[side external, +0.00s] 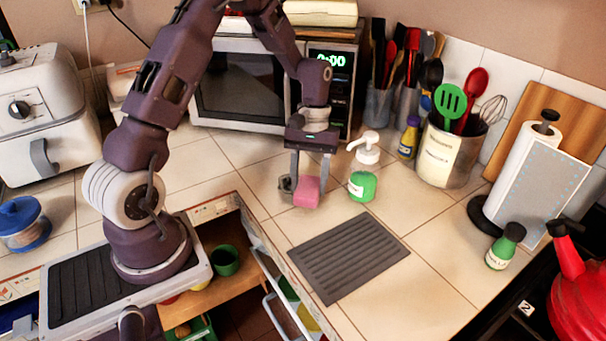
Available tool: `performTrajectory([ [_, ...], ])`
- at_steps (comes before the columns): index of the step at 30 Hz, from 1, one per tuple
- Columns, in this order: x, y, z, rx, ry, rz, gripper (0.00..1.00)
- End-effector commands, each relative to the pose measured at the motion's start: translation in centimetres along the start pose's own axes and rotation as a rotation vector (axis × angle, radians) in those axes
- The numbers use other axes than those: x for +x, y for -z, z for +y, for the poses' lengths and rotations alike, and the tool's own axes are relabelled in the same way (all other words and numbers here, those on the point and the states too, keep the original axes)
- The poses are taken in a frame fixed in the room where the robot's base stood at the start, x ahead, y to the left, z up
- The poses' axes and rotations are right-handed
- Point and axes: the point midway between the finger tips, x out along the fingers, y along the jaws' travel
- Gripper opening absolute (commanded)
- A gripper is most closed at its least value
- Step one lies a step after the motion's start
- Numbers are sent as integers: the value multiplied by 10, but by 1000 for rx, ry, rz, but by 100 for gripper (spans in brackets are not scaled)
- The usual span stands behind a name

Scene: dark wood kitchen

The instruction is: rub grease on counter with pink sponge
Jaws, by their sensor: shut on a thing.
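My gripper (307,187) is low over the tiled counter (240,150), in front of the microwave. It is shut on a pink sponge (307,193), which sits between its fingers at or just above the counter surface; I cannot tell whether it touches. A small dark grey-brown thing (286,184) shows at the left finger; I cannot tell whether it is part of the finger. I cannot make out a clear grease patch on the counter; the area under the gripper is partly hidden.
A green soap bottle with a white pump (362,180) stands close right of the sponge. A grey ribbed mat (348,256) lies in front. The microwave (240,90) is behind. A utensil crock (450,150), paper towel holder (530,170) and small green bottle (505,247) stand right. An open drawer (225,283) is front left.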

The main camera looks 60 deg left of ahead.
Motion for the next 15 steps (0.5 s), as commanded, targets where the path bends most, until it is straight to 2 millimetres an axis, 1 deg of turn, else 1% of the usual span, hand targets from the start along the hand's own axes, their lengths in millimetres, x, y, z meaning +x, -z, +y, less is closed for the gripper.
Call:
performTrajectory([
  [1,1,-3,3,2,0,1,16],
  [15,-8,28,-28,-2,-1,2,16],
])
